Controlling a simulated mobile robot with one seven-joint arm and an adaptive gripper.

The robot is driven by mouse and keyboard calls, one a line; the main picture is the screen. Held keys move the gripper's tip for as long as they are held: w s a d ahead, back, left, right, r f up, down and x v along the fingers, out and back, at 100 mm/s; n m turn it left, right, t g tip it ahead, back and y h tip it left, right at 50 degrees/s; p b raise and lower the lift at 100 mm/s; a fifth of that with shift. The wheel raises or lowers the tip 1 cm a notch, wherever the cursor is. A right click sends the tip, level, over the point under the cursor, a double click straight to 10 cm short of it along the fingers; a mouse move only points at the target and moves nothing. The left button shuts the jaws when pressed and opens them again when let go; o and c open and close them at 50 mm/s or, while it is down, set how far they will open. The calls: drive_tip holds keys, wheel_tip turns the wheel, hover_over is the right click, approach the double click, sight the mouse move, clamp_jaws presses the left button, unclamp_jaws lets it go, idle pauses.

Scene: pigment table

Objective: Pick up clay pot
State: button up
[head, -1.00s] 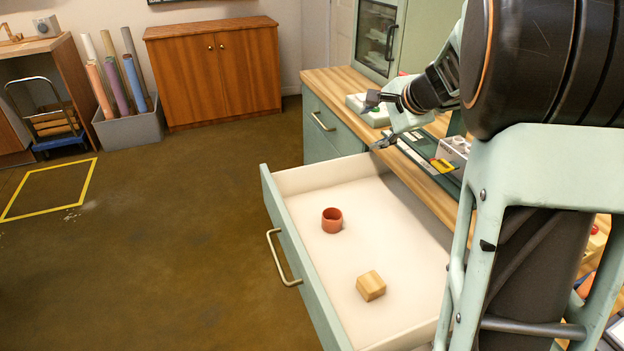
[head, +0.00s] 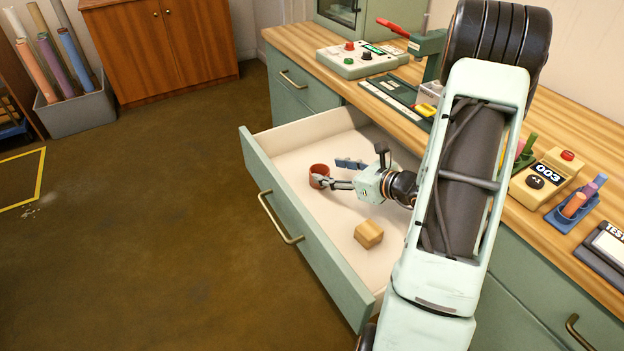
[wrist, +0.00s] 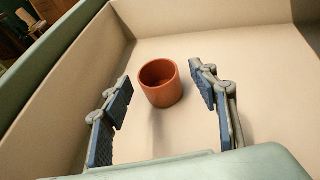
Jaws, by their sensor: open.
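The clay pot (head: 319,175) is a small reddish-brown open cup. It stands upright on the floor of the open drawer (head: 305,135). In the wrist view the pot (wrist: 161,84) lies between and just beyond the two fingertips, with room on both sides. My gripper (head: 334,174) is down inside the drawer, open and empty, its fingers pointing at the pot. In the head view one finger partly overlaps the pot. In the wrist view my gripper (wrist: 160,94) has its blue-padded fingers spread apart, and neither visibly touches the pot.
A wooden block (head: 369,234) lies in the drawer near my gripper. The drawer's front wall (head: 290,225) stands close to the pot. The wooden worktop (head: 440,130) above holds a control box (head: 362,60), a counter device (head: 545,178) and other items.

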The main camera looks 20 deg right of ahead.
sight(313, 168)
drive_tip(key=x, duration=0.4)
drive_tip(key=shift+w+a+f+b, duration=0.15)
drive_tip(key=shift+w+f+b, duration=0.05)
drive_tip(key=shift+w+b, duration=0.1)
drive_tip(key=shift+b+x, duration=0.55)
drive_tip(key=shift+x, duration=2.1)
drive_tip(key=shift+s+a+f, duration=0.1)
drive_tip(key=shift+a, duration=0.1)
drive_tip(key=shift+c, duration=0.6)
drive_tip(key=c, duration=1.3)
